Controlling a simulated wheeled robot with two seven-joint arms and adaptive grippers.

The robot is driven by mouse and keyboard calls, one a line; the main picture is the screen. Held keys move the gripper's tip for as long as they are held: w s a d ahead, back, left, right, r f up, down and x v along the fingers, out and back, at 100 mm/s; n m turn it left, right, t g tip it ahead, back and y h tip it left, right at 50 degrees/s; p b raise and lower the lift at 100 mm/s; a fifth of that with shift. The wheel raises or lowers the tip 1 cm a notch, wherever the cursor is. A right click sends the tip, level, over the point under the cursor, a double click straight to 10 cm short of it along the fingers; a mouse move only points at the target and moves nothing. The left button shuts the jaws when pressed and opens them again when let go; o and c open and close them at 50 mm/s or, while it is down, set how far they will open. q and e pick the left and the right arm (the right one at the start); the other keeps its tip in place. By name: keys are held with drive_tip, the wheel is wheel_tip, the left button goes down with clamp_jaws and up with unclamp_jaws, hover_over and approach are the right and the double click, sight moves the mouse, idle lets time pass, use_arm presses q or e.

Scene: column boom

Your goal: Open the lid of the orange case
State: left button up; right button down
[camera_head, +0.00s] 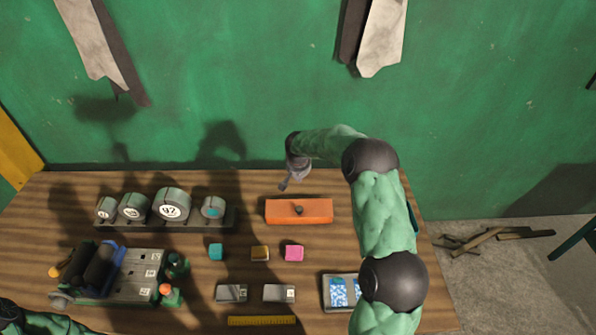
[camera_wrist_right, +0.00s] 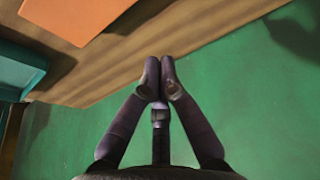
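The orange case (camera_head: 315,213) sits on the wooden table near its back edge, with a small dark knob (camera_head: 299,210) on its top. Its lid looks closed. In the right wrist view a part of the orange case (camera_wrist_right: 75,15) shows at the upper left. My right gripper (camera_head: 284,186) is above the table's back edge, behind and a little left of the case, apart from it. In the right wrist view its fingertips (camera_wrist_right: 160,62) are together with nothing between them. My left gripper is not in view; only a bit of my left arm shows at the lower left.
A rack of round weights (camera_head: 165,222) is at the left. A tray (camera_head: 340,291) lies at the front right. The green wall (camera_head: 230,80) is close behind the table.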

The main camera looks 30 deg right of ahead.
hover_over(299, 208)
drive_tip(key=w+d, duration=0.1)
drive_tip(key=w, duration=0.1)
drive_tip(key=shift+s+f+b, duration=0.2)
drive_tip(key=shift+f+b, duration=0.25)
drive_tip(key=shift+f, duration=0.5)
drive_tip(key=c, duration=1.2)
unclamp_jaws()
drive_tip(key=shift+s+a+f, duration=0.1)
drive_tip(key=shift+s, duration=0.25)
drive_tip(key=shift+o, duration=1.3)
drive_tip(key=shift+s+n, duration=0.15)
drive_tip(key=shift+n, duration=0.25)
drive_tip(key=s+d+r+n+y+p, duration=0.2)
drive_tip(key=s+r+n+y+p, duration=0.25)
drive_tip(key=n, duration=0.85)
drive_tip(key=shift+y, duration=0.25)
drive_tip(key=x, duration=1.1)
drive_tip(key=shift+d+b, duration=0.1)
drive_tip(key=shift+b, duration=0.3)
clamp_jaws()
